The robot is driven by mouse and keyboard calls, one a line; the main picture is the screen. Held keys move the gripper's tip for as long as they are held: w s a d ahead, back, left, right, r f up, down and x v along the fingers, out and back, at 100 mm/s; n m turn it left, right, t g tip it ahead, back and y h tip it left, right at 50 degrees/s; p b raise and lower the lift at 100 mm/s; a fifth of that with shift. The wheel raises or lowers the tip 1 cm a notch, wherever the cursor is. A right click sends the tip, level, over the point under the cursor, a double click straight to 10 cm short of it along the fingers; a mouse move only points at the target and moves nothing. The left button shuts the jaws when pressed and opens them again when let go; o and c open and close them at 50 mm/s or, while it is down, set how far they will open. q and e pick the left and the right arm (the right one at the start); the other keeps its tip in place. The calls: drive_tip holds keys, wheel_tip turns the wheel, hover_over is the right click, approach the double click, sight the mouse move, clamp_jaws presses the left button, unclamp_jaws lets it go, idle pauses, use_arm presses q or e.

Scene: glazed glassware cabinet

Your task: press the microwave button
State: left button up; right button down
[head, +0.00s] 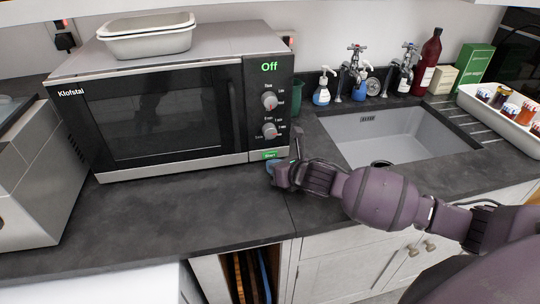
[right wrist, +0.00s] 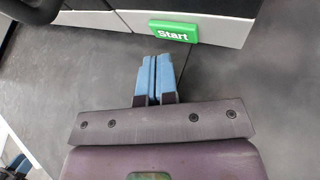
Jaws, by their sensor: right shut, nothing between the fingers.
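The microwave (head: 160,110) stands on the dark counter at the left in the head view, its door shut. Its display reads "Off". The green Start button (head: 270,155) is at the bottom of its control panel, and it also shows large in the right wrist view (right wrist: 173,32). My right gripper (head: 272,168) is shut and empty, just in front of and below the button. In the right wrist view its blue fingertips (right wrist: 155,62) are together, a little short of the button, with a visible gap.
Two dials (head: 269,101) sit above the button. White dishes (head: 148,42) rest on the microwave. The sink (head: 390,135), taps and soap bottles (head: 322,92) are to the right, with a white tray of jars (head: 488,112) beyond. The counter (head: 180,215) before the microwave is clear.

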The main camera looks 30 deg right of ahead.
idle(0.9)
drive_tip(key=shift+w+d, duration=0.1)
drive_tip(key=shift+w, duration=0.3)
idle(0.4)
